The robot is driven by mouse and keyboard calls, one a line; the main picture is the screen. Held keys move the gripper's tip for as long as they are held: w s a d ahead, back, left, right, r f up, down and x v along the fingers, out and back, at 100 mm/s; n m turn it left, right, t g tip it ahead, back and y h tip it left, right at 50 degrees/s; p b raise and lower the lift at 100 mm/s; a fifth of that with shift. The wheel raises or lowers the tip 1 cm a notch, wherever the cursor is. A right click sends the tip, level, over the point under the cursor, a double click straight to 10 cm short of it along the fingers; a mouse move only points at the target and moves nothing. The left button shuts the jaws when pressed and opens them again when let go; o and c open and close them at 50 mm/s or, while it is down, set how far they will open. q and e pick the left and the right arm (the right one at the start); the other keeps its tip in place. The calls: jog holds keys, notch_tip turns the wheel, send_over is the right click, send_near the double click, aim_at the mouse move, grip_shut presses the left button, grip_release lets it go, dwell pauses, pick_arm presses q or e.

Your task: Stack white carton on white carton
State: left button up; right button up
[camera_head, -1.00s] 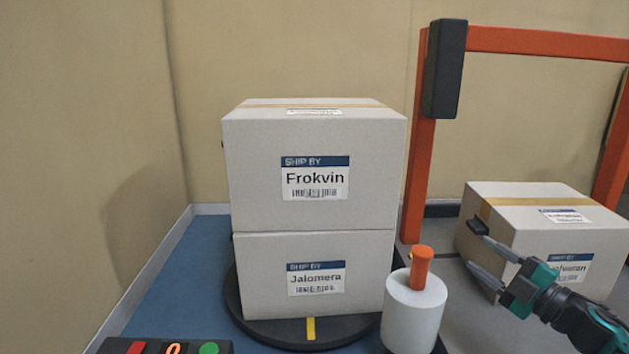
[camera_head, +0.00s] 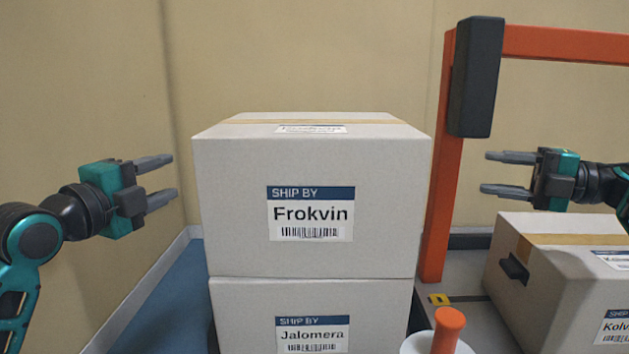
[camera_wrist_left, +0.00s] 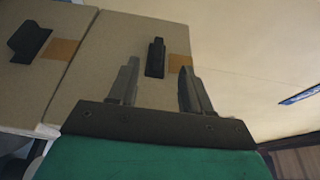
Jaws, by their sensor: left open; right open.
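A white carton labelled Frokvin (camera_head: 230,190) rests squarely on a second white carton labelled Jalomera (camera_head: 240,315) in the head view. My left gripper (camera_head: 174,178) is open and empty, just left of the Frokvin carton and apart from it. In the left wrist view its two fingers (camera_wrist_left: 155,85) frame a dark handle (camera_wrist_left: 156,58) on a carton side. My right gripper (camera_head: 487,172) is open and empty, right of the stack and above a third carton labelled Kolv-something (camera_head: 560,280). The lower part of the Jalomera carton is out of frame.
An orange frame (camera_head: 443,210) with a dark box (camera_head: 477,75) stands right of the stack. An orange-topped white cylinder (camera_head: 449,330) stands in front of it. Walls close in behind and at the left. A blue floor strip (camera_head: 185,285) lies left of the stack.

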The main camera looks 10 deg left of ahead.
pick_arm(q)
jog(key=x, duration=1.3)
pick_arm(e)
jog(key=x, duration=1.3)
pick_arm(q)
grip_shut()
pick_arm(e)
grip_shut()
jog(key=shift+d+f, duration=0.1)
pick_arm(q)
jog(key=shift+r, duration=0.3)
pick_arm(e)
jog(key=shift+w+r, duration=0.1)
jog(key=shift+r, duration=0.3)
